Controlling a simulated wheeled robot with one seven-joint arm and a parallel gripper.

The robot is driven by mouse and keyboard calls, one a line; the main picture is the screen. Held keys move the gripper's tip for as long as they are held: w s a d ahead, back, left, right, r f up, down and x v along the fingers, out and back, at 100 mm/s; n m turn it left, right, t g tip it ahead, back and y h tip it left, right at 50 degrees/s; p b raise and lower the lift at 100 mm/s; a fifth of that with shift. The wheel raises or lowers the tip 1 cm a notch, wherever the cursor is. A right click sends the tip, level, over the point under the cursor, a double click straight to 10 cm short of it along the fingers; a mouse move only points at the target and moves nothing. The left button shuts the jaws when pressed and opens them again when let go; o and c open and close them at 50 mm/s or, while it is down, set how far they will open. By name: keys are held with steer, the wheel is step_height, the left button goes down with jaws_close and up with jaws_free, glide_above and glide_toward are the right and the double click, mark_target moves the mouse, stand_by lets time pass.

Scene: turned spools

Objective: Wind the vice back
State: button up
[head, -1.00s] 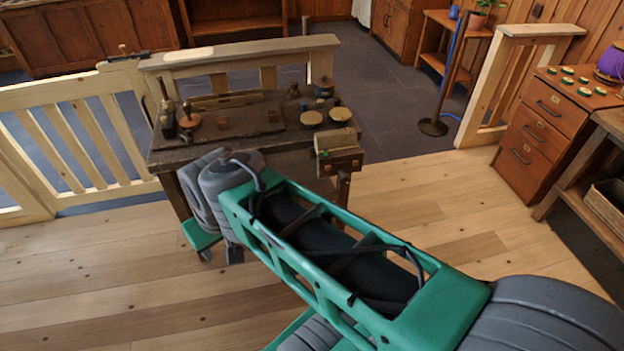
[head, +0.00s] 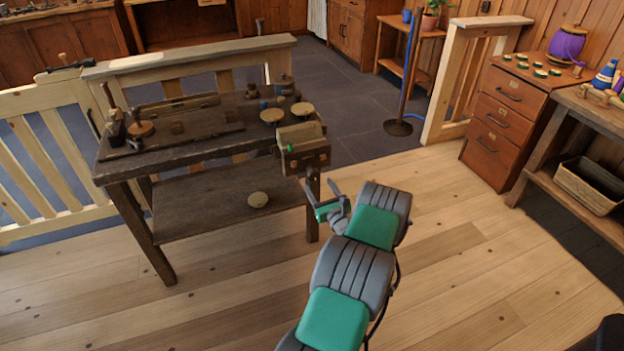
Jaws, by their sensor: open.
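The vice (head: 304,152) is a wooden block with a darker front jaw, mounted at the right front corner of the dark wooden workbench (head: 200,151). A small green part (head: 289,149) shows on its front left side. Its handle cannot be made out clearly. My gripper (head: 322,198) is just below and slightly right of the vice, in front of the bench's right leg. It is open, with nothing seen between its fingers, and apart from the vice.
Round wooden discs (head: 272,115) and small tools stand on the bench top. A low wooden railing (head: 190,57) runs behind. A drawer cabinet (head: 504,112) stands at right. The floor in front is clear.

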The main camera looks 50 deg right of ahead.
mark_target(314, 177)
steer(key=x, duration=0.7)
steer(key=shift+w+d+r, duration=0.15)
steer(key=shift+w+r, duration=0.1)
steer(key=shift+w, duration=0.05)
steer(key=shift+c, duration=0.2)
steer(key=c, duration=1.3)
stand_by(0.3)
steer(key=o, duration=1.3)
steer(key=shift+o, duration=0.2)
